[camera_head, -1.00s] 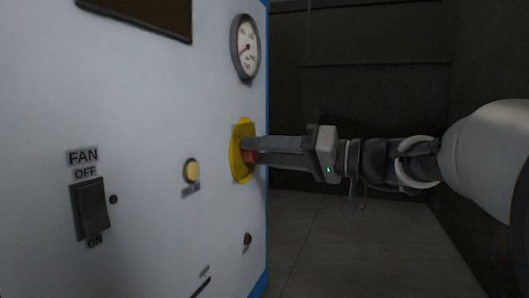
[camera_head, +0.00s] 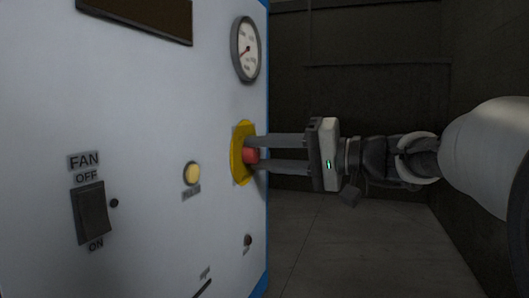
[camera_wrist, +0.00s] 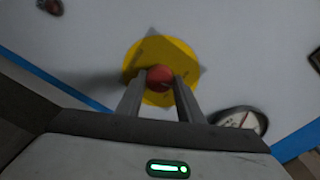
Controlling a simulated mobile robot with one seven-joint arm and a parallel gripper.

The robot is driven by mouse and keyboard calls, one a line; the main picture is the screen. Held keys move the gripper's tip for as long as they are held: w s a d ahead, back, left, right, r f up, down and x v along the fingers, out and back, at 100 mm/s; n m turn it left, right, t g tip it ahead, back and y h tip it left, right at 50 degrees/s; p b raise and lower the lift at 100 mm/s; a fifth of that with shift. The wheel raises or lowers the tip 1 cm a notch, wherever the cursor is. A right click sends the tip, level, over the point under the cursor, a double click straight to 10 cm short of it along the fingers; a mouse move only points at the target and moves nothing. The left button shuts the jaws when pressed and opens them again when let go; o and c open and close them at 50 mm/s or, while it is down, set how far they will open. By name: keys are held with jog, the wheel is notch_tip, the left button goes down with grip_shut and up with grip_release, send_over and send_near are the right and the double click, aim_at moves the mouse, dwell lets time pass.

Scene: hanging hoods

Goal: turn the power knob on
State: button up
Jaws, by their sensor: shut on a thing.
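A round red knob (camera_head: 250,156) sits on a yellow disc (camera_head: 238,168) near the right edge of the white panel. My gripper (camera_head: 256,154) reaches it from the right, with one finger above the knob and one below. In the wrist view the red knob (camera_wrist: 160,75) lies between the two fingertips (camera_wrist: 159,80), in front of the yellow disc (camera_wrist: 165,49). The gripper is shut on the knob. Any marking showing the knob's on or off position is too unclear to read.
A round gauge (camera_head: 246,49) is above the knob. A yellow button (camera_head: 191,174) and a black FAN switch (camera_head: 92,212) are to the left. A small dark red button (camera_head: 248,240) is below. Open floor (camera_head: 330,245) lies right of the panel's blue edge.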

jog(key=m+p, duration=0.3)
jog(key=m, duration=0.2)
jog(key=shift+r, duration=0.2)
jog(key=m+p, duration=0.2)
jog(key=m, duration=0.1)
jog(key=shift+w+g, duration=0.1)
jog(key=shift+g, duration=0.3)
jog(key=shift+f+m+p, duration=0.1)
jog(key=shift+m+p, duration=0.75)
jog(key=shift+m, duration=0.15)
jog(key=shift+f, duration=0.1)
jog(key=o, duration=1.1)
jog(key=shift+c, duration=0.2)
jog(key=shift+d, duration=0.15)
jog(key=v, duration=1.7)
jog(key=shift+d, duration=0.2)
